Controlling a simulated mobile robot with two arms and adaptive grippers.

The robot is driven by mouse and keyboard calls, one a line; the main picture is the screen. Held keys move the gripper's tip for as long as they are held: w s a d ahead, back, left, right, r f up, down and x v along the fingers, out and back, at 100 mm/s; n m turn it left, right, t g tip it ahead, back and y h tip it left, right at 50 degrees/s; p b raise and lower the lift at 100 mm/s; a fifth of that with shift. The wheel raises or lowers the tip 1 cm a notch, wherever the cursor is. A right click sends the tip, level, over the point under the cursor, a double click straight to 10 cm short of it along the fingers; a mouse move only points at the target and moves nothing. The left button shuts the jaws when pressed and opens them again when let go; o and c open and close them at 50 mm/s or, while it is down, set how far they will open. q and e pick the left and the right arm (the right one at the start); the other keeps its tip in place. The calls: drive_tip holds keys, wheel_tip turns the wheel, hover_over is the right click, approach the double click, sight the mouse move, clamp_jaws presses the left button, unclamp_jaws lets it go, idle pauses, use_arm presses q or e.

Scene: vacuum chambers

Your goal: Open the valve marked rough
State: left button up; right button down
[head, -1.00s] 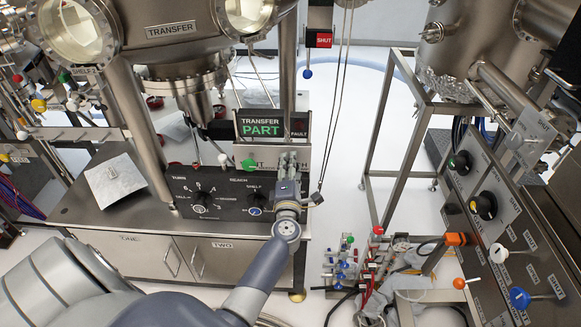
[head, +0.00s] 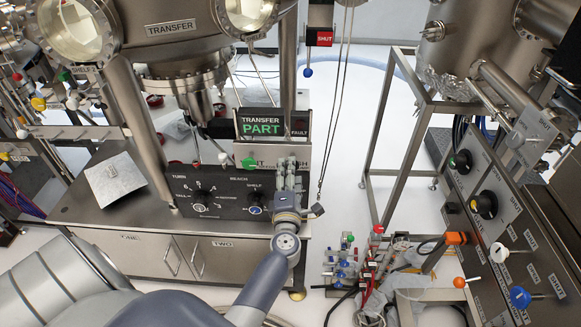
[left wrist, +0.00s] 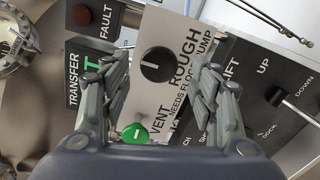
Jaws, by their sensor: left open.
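A round black knob (left wrist: 157,64) with a pale line across it sits on a white panel beside the word ROUGH in the left wrist view. A green knob (left wrist: 135,133) sits beside the word VENT on the same panel. My left gripper (left wrist: 163,82) is open, its fingers on either side of the black knob in the picture. I see no contact, and the distance to the knob is unclear. In the head view my left gripper (head: 289,172) is in front of the white panel (head: 270,152) and hides the black knob. The green knob (head: 249,162) shows left of it. My right gripper is not in view.
A TRANSFER PART display (head: 262,127) stands above the panel. A black panel (head: 222,194) with dials is below left. A small valve rack (head: 350,262) stands at lower right.

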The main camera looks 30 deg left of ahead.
use_arm(q)
drive_tip(key=v, duration=0.8)
drive_tip(key=shift+d, duration=0.1)
